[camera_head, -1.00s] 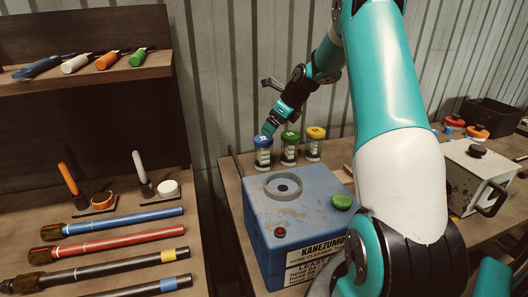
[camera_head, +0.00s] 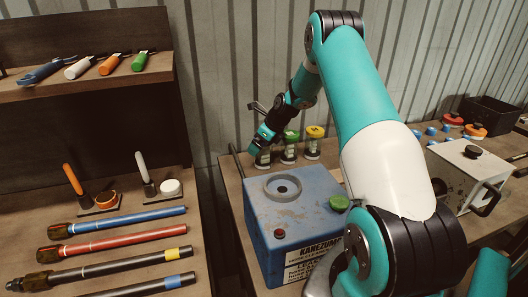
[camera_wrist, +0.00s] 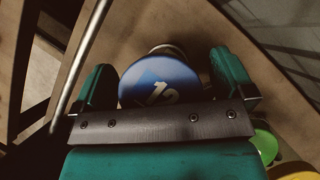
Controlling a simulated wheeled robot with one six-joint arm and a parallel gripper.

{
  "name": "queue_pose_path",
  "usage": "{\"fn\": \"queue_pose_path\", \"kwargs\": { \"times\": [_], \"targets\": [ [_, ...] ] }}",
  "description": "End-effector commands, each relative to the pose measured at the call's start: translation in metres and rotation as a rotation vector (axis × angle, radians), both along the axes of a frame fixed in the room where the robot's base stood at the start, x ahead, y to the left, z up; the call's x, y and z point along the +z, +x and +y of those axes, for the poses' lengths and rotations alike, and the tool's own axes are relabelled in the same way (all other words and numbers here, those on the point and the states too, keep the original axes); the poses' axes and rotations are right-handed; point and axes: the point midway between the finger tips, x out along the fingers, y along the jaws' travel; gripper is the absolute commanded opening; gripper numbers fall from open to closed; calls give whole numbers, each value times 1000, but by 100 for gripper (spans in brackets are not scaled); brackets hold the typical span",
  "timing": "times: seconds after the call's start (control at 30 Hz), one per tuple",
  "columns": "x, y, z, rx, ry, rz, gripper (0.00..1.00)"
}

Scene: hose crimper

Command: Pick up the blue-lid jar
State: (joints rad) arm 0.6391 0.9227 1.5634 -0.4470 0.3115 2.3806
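The blue-lid jar (camera_head: 263,159) stands upright at the back left of the bench, at the left end of a row of jars. In the wrist view its blue lid (camera_wrist: 158,82), marked with a white number, lies between my two teal fingers. My gripper (camera_head: 262,141) comes down over the jar's top and hides the lid in the head view. It also shows in the wrist view (camera_wrist: 165,75): the fingers are spread on either side of the lid, with a visible gap at the right. The left finger is very near the lid; contact cannot be told.
A green-lid jar (camera_head: 289,149) and a yellow-lid jar (camera_head: 313,144) stand close to the right. A blue hose-cleaner machine (camera_head: 300,215) stands just in front. The corrugated wall (camera_head: 225,100) is behind. A white box machine (camera_head: 465,175) is farther right.

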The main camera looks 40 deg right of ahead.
Motion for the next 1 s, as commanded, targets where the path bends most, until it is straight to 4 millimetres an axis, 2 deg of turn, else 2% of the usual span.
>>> {"fn": "queue_pose_path", "kwargs": {
  "times": [0.03,0.2,0.23,0.27,0.53,0.67,0.87,1.0],
  "targets": [
    [0,0,0,0,0,0,91],
    [0,0,0,0,1,0,52],
    [0,0,0,0,1,0,45],
    [0,0,0,0,1,0,42],
    [2,0,0,0,0,0,42],
    [9,0,0,0,0,-1,42],
    [39,1,-1,1,-4,-4,42],
    [73,1,-1,1,-3,-5,42]
  ]
}}
